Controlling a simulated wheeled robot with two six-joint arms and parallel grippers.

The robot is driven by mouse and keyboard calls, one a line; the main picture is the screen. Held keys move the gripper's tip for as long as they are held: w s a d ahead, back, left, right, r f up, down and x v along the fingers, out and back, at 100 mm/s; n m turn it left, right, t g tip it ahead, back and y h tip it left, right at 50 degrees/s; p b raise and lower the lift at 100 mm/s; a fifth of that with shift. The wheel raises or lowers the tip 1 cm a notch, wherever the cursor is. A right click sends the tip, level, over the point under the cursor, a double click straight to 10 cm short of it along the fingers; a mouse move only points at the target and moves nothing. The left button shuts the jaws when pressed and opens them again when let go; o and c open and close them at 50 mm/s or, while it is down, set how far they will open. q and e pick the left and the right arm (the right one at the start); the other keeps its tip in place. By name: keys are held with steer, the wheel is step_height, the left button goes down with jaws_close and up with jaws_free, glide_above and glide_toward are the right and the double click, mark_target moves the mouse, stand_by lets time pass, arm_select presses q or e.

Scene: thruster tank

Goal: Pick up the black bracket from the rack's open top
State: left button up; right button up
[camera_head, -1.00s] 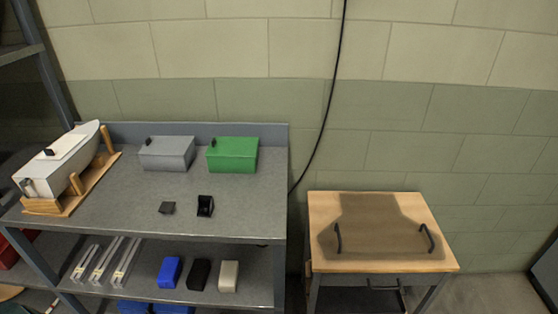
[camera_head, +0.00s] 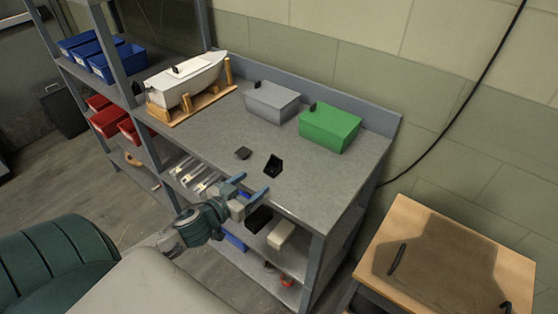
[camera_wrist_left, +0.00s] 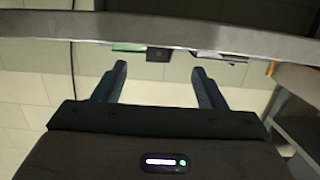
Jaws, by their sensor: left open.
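The black bracket (camera_head: 273,165), a small open-sided dark piece, sits on the rack's grey open top (camera_head: 205,135) near its front edge. In the left wrist view, the open fingers (camera_wrist_left: 158,68) point toward the rack top's edge (camera_wrist_left: 190,35). A dark square shape (camera_wrist_left: 157,55) shows beyond that edge between the fingers; I cannot tell if it is the bracket. My right gripper is out of view.
A grey box (camera_head: 272,103) and a green box (camera_head: 330,128) stand at the back of the top. A white boat model (camera_head: 187,80) on a wooden cradle stands at its left. A wooden table (camera_head: 450,260) stands to the right. A lower shelf holds small blocks.

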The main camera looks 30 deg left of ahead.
mark_target(276, 165)
arm_select(q)
steer(key=shift+w+d, duration=0.1)
steer(key=shift+w, duration=0.25)
steer(key=shift+w+d+r, duration=0.15)
steer(key=shift+w+d, duration=0.1)
steer(key=shift+w, duration=0.3)
steer(key=w, duration=0.2)
steer(key=shift+w+f, duration=0.3)
steer(key=shift+f, duration=0.1)
steer(key=shift+w, duration=0.8)
steer(key=w, duration=0.3)
steer(key=shift+w+f+p, duration=0.1)
steer(key=shift+f+p, duration=0.2)
steer(key=shift+p, duration=0.1)
steer(key=shift+w+f, duration=0.15)
steer(key=shift+w, duration=0.3)
steer(key=shift+c, duration=0.7)
steer(key=c, duration=1)
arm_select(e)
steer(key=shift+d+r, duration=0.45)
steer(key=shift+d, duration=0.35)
